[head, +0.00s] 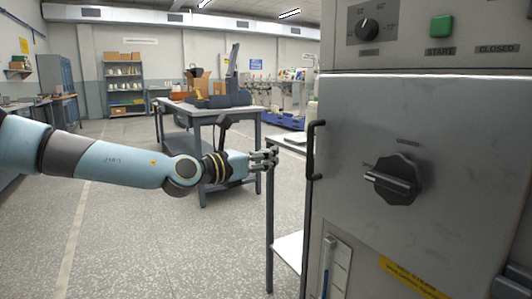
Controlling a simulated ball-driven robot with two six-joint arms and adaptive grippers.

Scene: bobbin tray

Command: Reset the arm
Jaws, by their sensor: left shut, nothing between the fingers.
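My left arm (110,163) comes in from the left, light blue with dark grey joints. It is stretched nearly level across the picture. My left gripper (272,158) is at its end, near the middle of the view. Its fingers are closed together with nothing between them. It appears in front of the edge of a narrow side table, to the left of the machine's door handle; I cannot tell whether it touches anything. My right gripper is out of view.
A grey machine (430,125) with a black door handle (314,150), a large knob (393,180) and a green button (441,26) fills the right side. A workbench (212,108) with boxes stands behind my arm. Shelves (124,88) line the back. The speckled floor (130,235) at lower left is clear.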

